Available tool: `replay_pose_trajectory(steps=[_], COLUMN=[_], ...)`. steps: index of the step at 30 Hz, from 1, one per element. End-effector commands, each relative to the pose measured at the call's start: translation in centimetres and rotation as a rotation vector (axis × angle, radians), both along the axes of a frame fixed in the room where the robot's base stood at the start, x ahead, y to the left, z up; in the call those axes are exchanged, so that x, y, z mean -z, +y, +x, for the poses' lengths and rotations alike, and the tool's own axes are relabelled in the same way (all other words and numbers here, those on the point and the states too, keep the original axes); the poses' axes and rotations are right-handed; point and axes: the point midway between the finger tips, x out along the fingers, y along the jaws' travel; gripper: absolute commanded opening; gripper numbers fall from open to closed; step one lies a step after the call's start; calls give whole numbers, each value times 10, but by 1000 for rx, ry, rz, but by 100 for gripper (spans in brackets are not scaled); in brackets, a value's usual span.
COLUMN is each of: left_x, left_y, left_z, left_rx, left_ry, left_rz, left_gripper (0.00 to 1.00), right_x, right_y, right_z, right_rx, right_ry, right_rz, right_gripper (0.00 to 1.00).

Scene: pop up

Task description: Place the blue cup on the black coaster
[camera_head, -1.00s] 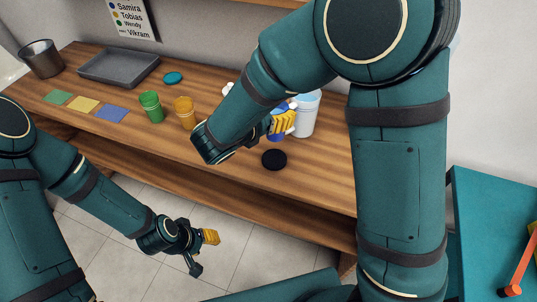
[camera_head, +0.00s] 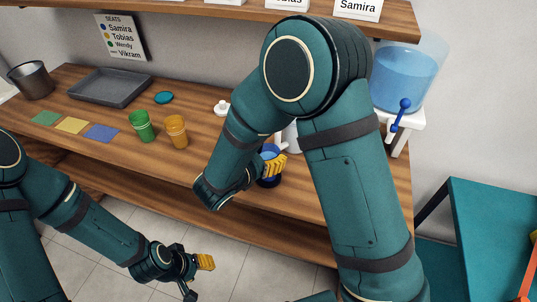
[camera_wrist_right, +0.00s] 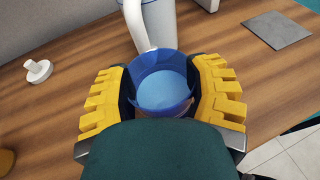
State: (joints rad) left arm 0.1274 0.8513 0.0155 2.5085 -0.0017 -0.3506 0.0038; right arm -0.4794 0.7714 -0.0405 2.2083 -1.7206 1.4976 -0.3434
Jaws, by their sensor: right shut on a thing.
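My right gripper (camera_head: 271,165) is shut on the blue cup (camera_wrist_right: 163,80), with yellow finger pads on both sides of it. The cup is upright, with light blue inside. In the head view, the cup's rim (camera_head: 270,151) shows beside the yellow fingers. My left gripper (camera_head: 197,276) is open and empty, low in front of the table.
A white pitcher (camera_wrist_right: 155,20) stands close behind the cup. A green cup (camera_head: 142,126), an orange cup (camera_head: 176,131), coloured mats and a grey tray (camera_head: 110,88) are to the left. A blue water tank (camera_head: 406,75) with a tap stands at the right.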

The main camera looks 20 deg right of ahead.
Motion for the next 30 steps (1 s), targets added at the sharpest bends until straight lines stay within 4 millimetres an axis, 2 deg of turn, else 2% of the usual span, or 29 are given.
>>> replay_pose_trajectory(steps=[7, 8, 9, 10, 23, 30], left_x=[3, 3, 2, 2, -2, -7], left_y=[0, 0, 0, 0, 0, 0], left_z=[0, 1, 0, 0, 0, -1], left_rx=[0, 0, 0, 0, 0, 1], left_ry=[-1, -1, -1, -1, 0, 3], left_rz=[0, 0, 0, 0, 0, 0], left_gripper=[47, 47, 47, 47, 47, 47], right_x=[3, 3, 2, 2, -3, -15], right_y=[0, 0, 0, 0, 1, 34], right_z=[0, 0, 0, 0, -1, -25], right_rx=[0, 0, 0, 0, -1, -7], right_ry=[-1, 0, 0, 0, 1, 1], right_rz=[-1, 0, 0, 0, 0, -1], right_gripper=[13, 65, 79, 89, 89, 89])
